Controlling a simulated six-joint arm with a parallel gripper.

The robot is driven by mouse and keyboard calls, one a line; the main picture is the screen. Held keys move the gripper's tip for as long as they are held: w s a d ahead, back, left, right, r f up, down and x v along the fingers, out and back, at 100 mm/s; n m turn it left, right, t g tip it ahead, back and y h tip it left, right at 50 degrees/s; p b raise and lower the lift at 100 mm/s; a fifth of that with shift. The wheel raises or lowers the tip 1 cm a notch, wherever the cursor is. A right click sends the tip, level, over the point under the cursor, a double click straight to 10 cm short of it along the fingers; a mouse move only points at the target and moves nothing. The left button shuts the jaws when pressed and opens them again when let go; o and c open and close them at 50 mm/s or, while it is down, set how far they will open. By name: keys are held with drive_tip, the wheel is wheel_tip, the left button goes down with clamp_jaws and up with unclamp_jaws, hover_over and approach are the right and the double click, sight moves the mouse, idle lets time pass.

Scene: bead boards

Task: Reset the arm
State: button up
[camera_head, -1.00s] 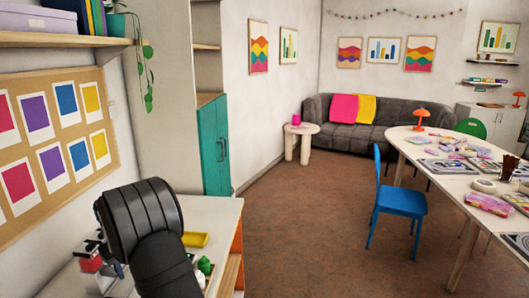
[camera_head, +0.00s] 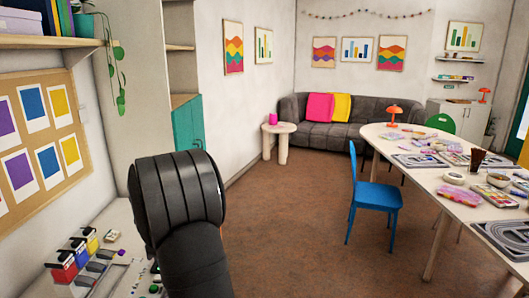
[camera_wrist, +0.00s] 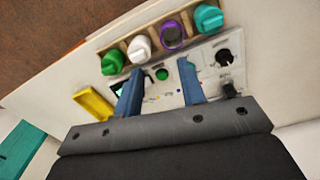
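My gripper (camera_wrist: 159,88) shows in the wrist view with its two blue fingers apart and nothing between them. Its fingertips are over or near a light control panel (camera_wrist: 207,76) with a green button (camera_wrist: 162,74) and dark knobs. I cannot tell how high the fingers are above it. In the head view only my dark arm shows, in front of the white bench at lower left; the gripper itself is hidden there.
A wooden rack (camera_wrist: 125,45) with green, white, purple and teal round pieces stands beyond the panel. A yellow tray (camera_wrist: 93,104) lies left of it.

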drive_tip(key=s+d+n, duration=0.2)
drive_tip(key=d, duration=0.8)
drive_tip(key=a+f, duration=0.6)
drive_tip(key=a, duration=0.5)
drive_tip(key=shift+f, duration=0.3)
drive_tip(key=o, duration=1.4)
wheel_tip(320, 180, up, 15)
drive_tip(key=shift+r, duration=0.1)
wheel_tip(320, 180, down, 9)
drive_tip(key=shift+d+r, duration=0.1)
